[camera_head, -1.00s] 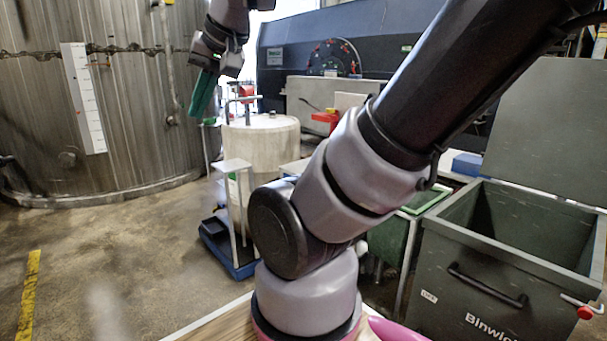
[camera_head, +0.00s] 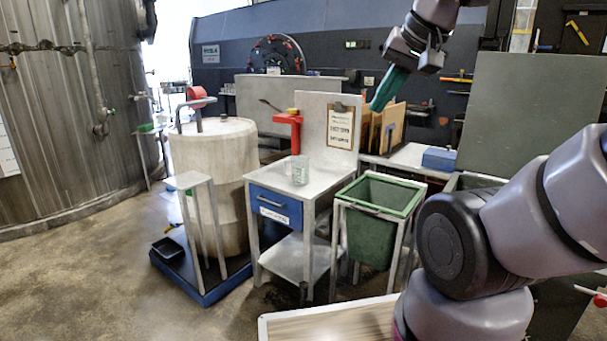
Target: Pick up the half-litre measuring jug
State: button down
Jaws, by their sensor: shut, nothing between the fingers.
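A small clear jug (camera_head: 300,171), seemingly the measuring jug, stands upright on the grey workbench (camera_head: 270,184) with the blue drawer. Its markings are too small to read. My gripper (camera_head: 379,103), with teal fingers, hangs at the upper right, pointing down and left. It is shut and empty. In the picture it is above and to the right of the jug, well apart from it.
A red fixture (camera_head: 290,122) stands close behind the jug. A pale drum (camera_head: 215,160) and small stand (camera_head: 187,181) are left; a green bin (camera_head: 368,240) is right.

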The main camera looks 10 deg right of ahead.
aim_at(300, 176)
jog(key=z, duration=1.6)
jog(key=j+u, duration=0.1)
jog(key=j, duration=3.25)
jog(key=i+j, duration=0.25)
jog(key=i, duration=0.05)
